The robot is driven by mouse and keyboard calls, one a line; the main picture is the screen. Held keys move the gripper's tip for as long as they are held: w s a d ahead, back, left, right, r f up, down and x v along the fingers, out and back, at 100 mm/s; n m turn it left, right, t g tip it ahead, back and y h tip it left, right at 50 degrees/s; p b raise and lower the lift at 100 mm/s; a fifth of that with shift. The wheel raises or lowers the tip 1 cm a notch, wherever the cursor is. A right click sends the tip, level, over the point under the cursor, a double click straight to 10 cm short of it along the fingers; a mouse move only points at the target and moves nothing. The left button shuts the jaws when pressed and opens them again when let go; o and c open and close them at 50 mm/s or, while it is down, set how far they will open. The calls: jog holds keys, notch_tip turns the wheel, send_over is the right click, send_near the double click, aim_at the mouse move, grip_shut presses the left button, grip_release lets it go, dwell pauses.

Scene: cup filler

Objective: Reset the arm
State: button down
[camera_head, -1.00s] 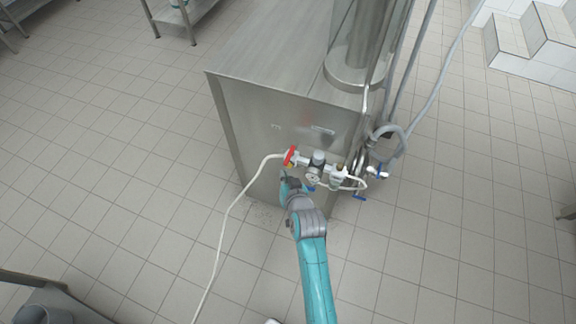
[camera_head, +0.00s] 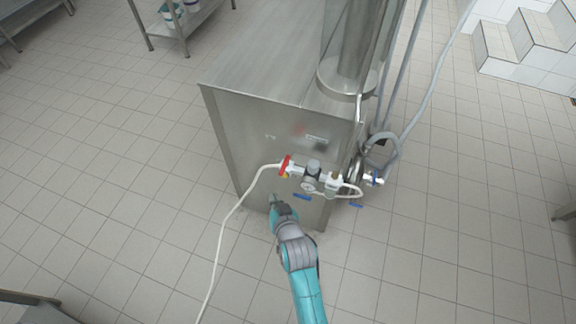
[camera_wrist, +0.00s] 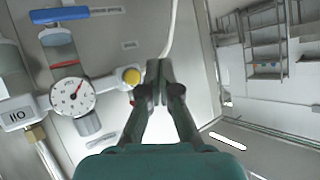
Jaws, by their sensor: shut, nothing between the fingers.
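My gripper (camera_wrist: 158,82) is shut and empty, its two fingers together in the wrist view. In the head view my gripper (camera_head: 274,200) is small, in front of the steel cabinet's (camera_head: 262,132) lower side panel, below the valve assembly. The teal and grey arm reaches up from the bottom edge. In the wrist view a pressure gauge (camera_wrist: 72,97), a blue lever (camera_wrist: 60,15) and a yellow button (camera_wrist: 132,76) are to the left of the fingers. A gap to them cannot be judged exactly.
The valve assembly carries a red ring (camera_head: 286,166) and blue levers (camera_head: 302,197). A white hose (camera_head: 228,220) runs from it down across the floor. Grey hoses (camera_head: 412,115) rise at the right. Tiled floor (camera_head: 130,200) is open on both sides.

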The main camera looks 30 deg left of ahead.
jog(key=shift+d, duration=0.1)
jog(key=s+d+f+m+t+h, duration=0.15)
jog(key=s+d, duration=0.35)
jog(key=d, duration=0.9)
jog(key=s+d+m+t+h, duration=0.2)
jog(key=s+d+t, duration=0.15)
jog(key=d, duration=1.05)
jog(key=s+d+r+m+t+h, duration=0.1)
jog(key=s+d+r+m+h, duration=0.1)
jog(key=s+d+r, duration=0.5)
jog(key=s+d+r+m+t+h, duration=0.1)
jog(key=s+d+r+h, duration=0.3)
jog(key=s+d+r, duration=0.4)
jog(key=s+r+m, duration=0.1)
jog(key=s+r, duration=0.1)
jog(key=s, duration=0.3)
jog(key=shift+d+r, duration=0.3)
jog(key=shift+r, duration=0.1)
